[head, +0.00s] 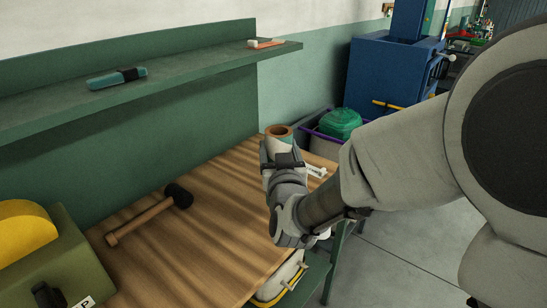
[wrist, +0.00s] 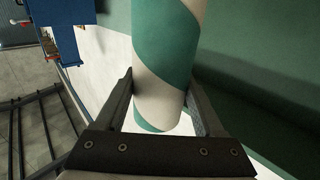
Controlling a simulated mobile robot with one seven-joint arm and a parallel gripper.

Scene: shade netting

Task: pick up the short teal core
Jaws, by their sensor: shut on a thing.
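The short teal core (wrist: 165,55) is a tube with a wide teal and white spiral. In the wrist view it stands between the two fingers of my gripper (wrist: 160,95), which are shut on its sides. In the head view my gripper (head: 280,152) is over the far right end of the wooden bench. The core's brown open top (head: 278,131) and a little of its pale side show above the fingers. The fingers hide its lower part in the head view, so I cannot tell its clearance from the bench.
A mallet (head: 146,216) lies on the bench (head: 215,220). A small white item (head: 316,171) is right of my gripper. A green machine with a yellow cover (head: 25,232) stands front left. The green shelf (head: 190,72) holds a teal-and-black tool (head: 116,78). A bin (head: 322,147) stands behind.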

